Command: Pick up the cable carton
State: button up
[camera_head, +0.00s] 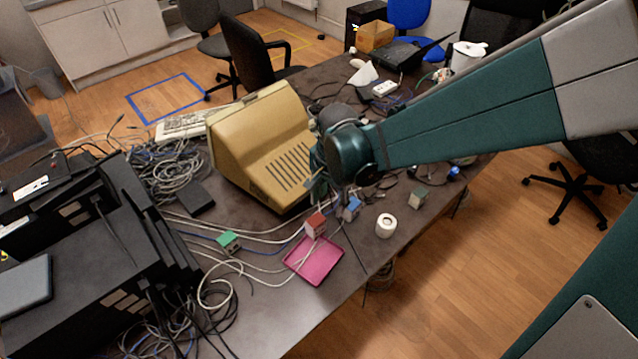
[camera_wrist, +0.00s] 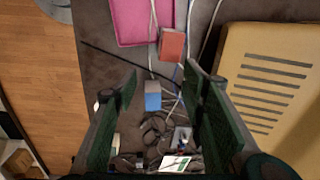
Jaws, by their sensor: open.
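Several small box-shaped cartons stand on the dark table, and I cannot tell which one is the cable carton. In the head view there is a red one (camera_head: 316,226), a blue one (camera_head: 352,210), a green one (camera_head: 229,242) and a grey-green one (camera_head: 417,197). My gripper (camera_head: 335,190) is open and empty beside the beige monitor, close to the blue and red cartons. In the wrist view the fingers (camera_wrist: 160,72) are spread, with the blue carton (camera_wrist: 152,97) showing between them and the red carton (camera_wrist: 172,44) just beyond the tips.
The pink tray (camera_head: 313,262) lies near the table's front edge. The beige monitor (camera_head: 262,150) stands close to my gripper's left. Loose cables (camera_head: 175,165) run across the table. A white roll (camera_head: 386,226) sits near the edge. Black equipment (camera_head: 80,260) fills the left.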

jog(key=m+g, duration=0.1)
send_over(316, 220)
jog(key=shift+w+a+f+p, duration=0.15)
jog(key=shift+f+p, duration=0.25)
jog(key=shift+f, duration=1.8)
jog(key=shift+f, duration=1.3)
jog(key=shift+f+b, duration=0.9)
jog(key=shift+f, duration=1.75)
jog(key=c, duration=1.1)
